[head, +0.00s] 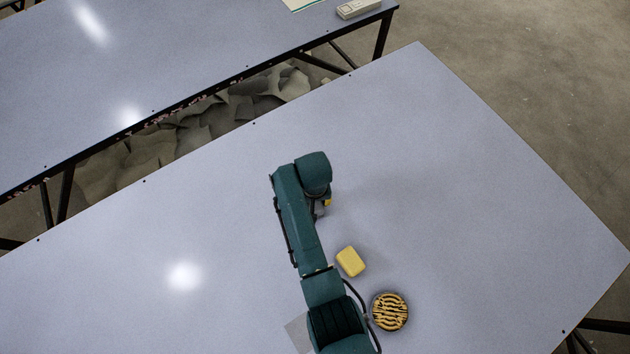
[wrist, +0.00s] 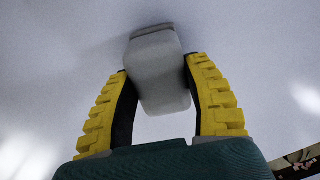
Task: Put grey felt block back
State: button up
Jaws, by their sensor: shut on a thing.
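The grey felt block (wrist: 158,80) is between the yellow-padded fingers of my gripper (wrist: 159,68) in the wrist view. My gripper is shut on it, with a finger on either side. The block's far end sticks out past the fingertips, near the pale tabletop. I cannot tell whether it touches the table. In the head view my gripper (head: 323,207) is mostly hidden under my arm, near the middle of the table (head: 480,180).
A yellow block (head: 350,262) lies right of my arm. A round dark dish with a striped yellow top (head: 390,312) is nearer the front. A flat grey piece (head: 297,332) is partly hidden by my arm. The table's right side is clear. A second table (head: 190,60) stands behind a gap.

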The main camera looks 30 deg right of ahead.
jog(key=shift+f, duration=0.2)
jog(key=shift+f, duration=0.15)
jog(key=o, duration=1.1)
jog(key=shift+o, duration=0.2)
